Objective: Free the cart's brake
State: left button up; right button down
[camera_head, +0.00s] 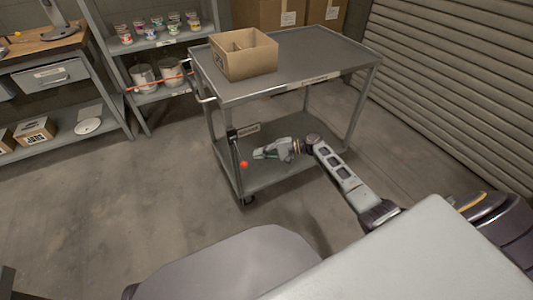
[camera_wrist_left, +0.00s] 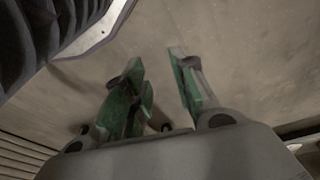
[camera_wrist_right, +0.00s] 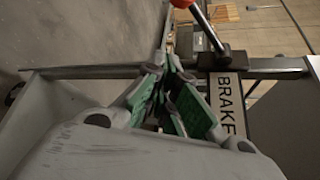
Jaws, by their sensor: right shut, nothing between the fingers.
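The grey cart (camera_head: 330,72) stands on the floor with a top deck and a lower shelf. Its brake lever has a red knob (camera_head: 243,164) and hangs downward at the cart's near left corner post. A BRAKE label plate (camera_head: 248,130) sits above it; the label also shows in the right wrist view (camera_wrist_right: 228,104). There the red-ended lever (camera_wrist_right: 208,27) slants from a dark pivot beside the label. My right gripper (camera_head: 257,153) is shut and empty, just right of the lever, apart from the knob. My left gripper (camera_wrist_left: 160,88) is open and empty, away from the cart.
An open cardboard box (camera_head: 245,60) stands on the cart's top deck. Shelves with paint cans (camera_head: 145,78) and small cups are behind left, and a workbench (camera_head: 45,45) is far left. A roller shutter (camera_head: 440,75) is at right. The floor left of the cart is clear.

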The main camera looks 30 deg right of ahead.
aim_at(239, 153)
pick_arm(q)
jog(key=shift+w+r, duration=0.1)
jog(key=shift+r, duration=0.05)
pick_arm(e)
jog(key=a, duration=0.3)
jog(key=s+a, duration=0.1)
jog(key=a, duration=0.1)
jog(key=shift+s+a+r, duration=0.1)
jog(key=shift+a+r, duration=0.05)
jog(key=shift+r, duration=0.1)
dwell(0.4)
pick_arm(q)
jog(key=shift+s, duration=0.25)
jog(key=shift+s+p, duration=0.1)
jog(key=shift+p, duration=0.2)
pick_arm(e)
jog(key=shift+r, duration=0.1)
pick_arm(q)
jog(key=shift+f, duration=0.25)
pick_arm(e)
jog(key=shift+s, duration=0.1)
pick_arm(q)
jog(key=shift+s+a+f+p, duration=0.1)
jog(key=shift+f+p, duration=0.2)
jog(key=shift+f, duration=0.25)
jog(key=shift+f, duration=0.2)
pick_arm(e)
jog(key=shift+s+r, duration=0.1)
jog(key=shift+r, duration=0.05)
